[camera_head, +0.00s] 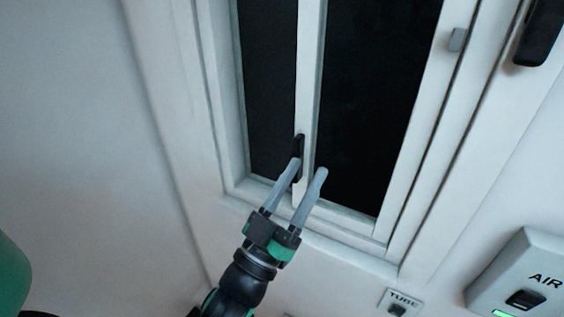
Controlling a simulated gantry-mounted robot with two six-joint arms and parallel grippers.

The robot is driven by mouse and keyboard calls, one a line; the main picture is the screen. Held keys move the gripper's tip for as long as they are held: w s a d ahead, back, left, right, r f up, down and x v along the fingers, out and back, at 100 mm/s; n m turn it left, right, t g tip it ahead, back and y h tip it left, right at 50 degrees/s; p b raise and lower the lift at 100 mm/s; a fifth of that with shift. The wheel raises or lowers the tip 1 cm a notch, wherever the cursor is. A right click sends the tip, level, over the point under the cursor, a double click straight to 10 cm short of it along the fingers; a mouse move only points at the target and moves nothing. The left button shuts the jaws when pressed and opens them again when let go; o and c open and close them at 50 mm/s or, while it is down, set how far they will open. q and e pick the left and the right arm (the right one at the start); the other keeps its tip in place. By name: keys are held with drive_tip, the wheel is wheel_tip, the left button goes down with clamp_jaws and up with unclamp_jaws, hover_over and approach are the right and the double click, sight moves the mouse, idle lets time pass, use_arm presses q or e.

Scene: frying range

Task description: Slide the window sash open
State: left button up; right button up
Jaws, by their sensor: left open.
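The window has a white frame with dark panes, and a white sash stile (309,90) runs down between the panes. A small black handle (298,146) sits on the left side of this stile, near its lower end. My left gripper (308,167) is open, with its two grey fingers reaching up to the stile. One finger overlaps the lower part of the handle and the other lies to the right, over the dark right pane (375,100). I cannot tell whether either finger touches. My right gripper is not in view.
A grey latch block (458,39) is on the right frame, and a black fitting (538,32) is at the top right. An AIR switch box (540,270) and a TUBE switch plate (400,302) are on the wall below. The left wall is bare.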

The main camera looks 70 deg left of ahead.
use_arm(q)
drive_tip(key=s+a+f+g, duration=0.4)
drive_tip(key=s+a+f, duration=0.1)
drive_tip(key=f, duration=0.4)
drive_tip(key=w+a+r+y, duration=0.1)
drive_tip(key=w+a+r, duration=0.3)
drive_tip(key=w+a, duration=0.3)
drive_tip(key=shift+w, duration=0.95)
drive_tip(key=shift+r, duration=0.1)
clamp_jaws()
